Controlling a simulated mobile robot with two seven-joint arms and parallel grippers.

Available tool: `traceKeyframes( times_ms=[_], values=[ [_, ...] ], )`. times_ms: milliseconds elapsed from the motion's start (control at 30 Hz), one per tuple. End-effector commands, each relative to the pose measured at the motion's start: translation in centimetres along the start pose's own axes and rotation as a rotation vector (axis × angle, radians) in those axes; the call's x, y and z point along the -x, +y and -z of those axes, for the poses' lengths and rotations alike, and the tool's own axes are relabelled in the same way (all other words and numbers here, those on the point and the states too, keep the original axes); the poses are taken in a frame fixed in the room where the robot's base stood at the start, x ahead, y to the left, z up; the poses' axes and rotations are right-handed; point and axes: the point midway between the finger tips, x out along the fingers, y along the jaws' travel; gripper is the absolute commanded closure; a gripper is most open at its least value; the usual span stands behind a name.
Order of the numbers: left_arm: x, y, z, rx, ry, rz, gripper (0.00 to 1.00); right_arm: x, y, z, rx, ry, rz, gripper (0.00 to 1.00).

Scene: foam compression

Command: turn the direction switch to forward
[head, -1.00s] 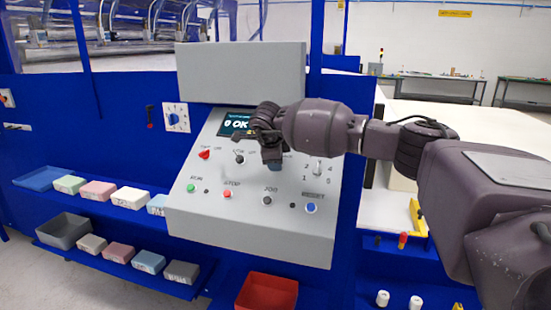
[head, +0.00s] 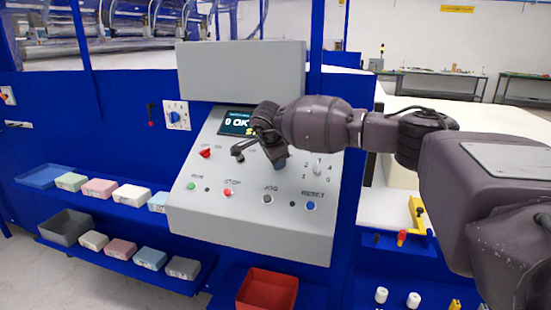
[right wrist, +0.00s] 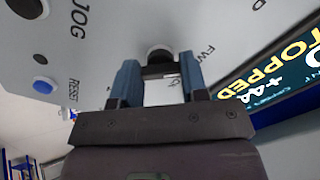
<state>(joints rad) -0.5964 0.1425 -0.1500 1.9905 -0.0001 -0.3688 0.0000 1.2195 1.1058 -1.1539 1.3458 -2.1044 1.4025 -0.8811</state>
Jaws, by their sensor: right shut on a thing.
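The direction switch (right wrist: 157,55) shows in the right wrist view as a dark round knob on the grey panel, with the "FWD" label beside it. My right gripper (right wrist: 159,68) has its two blue-grey fingers on either side of the switch and is shut on it. In the head view my right gripper (head: 279,161) is at the middle of the console (head: 245,233), below the display, and it hides the switch. How far the switch is turned cannot be made out. My left gripper is not in view.
A red selector (head: 205,153) and a rotary knob (head: 317,168) flank my gripper. Below are the push buttons, including the blue RESET button (head: 311,206). The display (head: 236,121) is partly covered; it reads "STOPPED" in the wrist view. A red bin (head: 267,290) stands below.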

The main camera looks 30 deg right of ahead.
Motion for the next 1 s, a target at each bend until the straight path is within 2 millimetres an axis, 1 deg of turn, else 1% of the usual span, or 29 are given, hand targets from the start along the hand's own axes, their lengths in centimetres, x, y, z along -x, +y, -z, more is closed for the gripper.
traceKeyframes(
  times_ms=[300, 333, 467, 500, 800, 867, 1000],
  values=[
    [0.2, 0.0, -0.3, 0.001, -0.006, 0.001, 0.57, 0.1, -0.1, 0.0, 0.003, -0.001, 0.003, 0.83],
    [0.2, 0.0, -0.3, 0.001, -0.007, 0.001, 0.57, 0.1, -0.1, 0.0, 0.003, -0.001, 0.003, 0.57],
    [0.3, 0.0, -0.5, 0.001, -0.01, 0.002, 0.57, 0.1, -0.1, 0.0, 0.002, -0.001, 0.002, 0.37],
    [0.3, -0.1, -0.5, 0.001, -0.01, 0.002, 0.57, 0.1, -0.1, 0.0, 0.002, 0.0, 0.002, 0.34],
    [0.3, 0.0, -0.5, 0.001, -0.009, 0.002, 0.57, 0.3, -0.1, 0.0, 0.001, 0.0, 0.001, 0.34],
    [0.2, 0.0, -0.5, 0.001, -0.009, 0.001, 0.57, 0.7, -0.1, 0.0, 0.001, -0.001, 0.002, 0.34],
    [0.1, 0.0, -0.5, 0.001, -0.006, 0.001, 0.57, 2.5, -0.1, 0.0, 0.001, -0.002, 0.003, 0.34]
  ],
)
